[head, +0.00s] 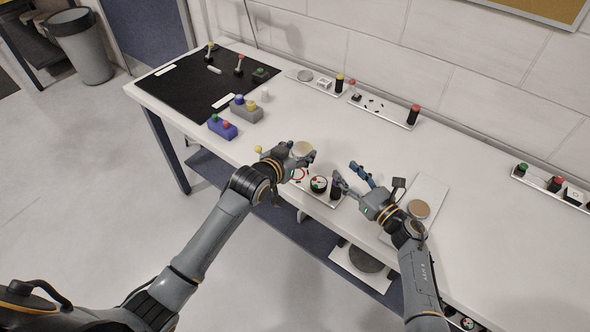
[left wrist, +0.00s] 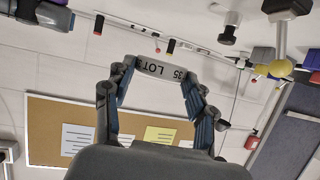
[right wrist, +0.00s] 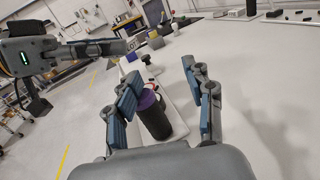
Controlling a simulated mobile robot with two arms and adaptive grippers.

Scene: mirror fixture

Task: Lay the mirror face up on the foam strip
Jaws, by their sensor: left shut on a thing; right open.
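My left gripper (head: 303,155) is shut on a pale round piece (head: 302,149), apparently the mirror, above the front edge of the bench. In the left wrist view the held piece (left wrist: 160,68) shows a pale curved band marked "LOT" between the fingertips. Its reflecting face cannot be made out. My right gripper (head: 352,176) is open and empty, with a dark cylinder (head: 336,188) near its fingers. In the right wrist view this cylinder (right wrist: 153,116) has a purple top and stands beyond the fingers. I cannot clearly identify the foam strip.
A white panel (head: 432,186) with a tan disc (head: 419,209) lies right of my right gripper. A tray with a round gauge-like piece (head: 318,184) is at the front edge. Button boxes (head: 222,127) and a black mat (head: 190,84) are at left.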

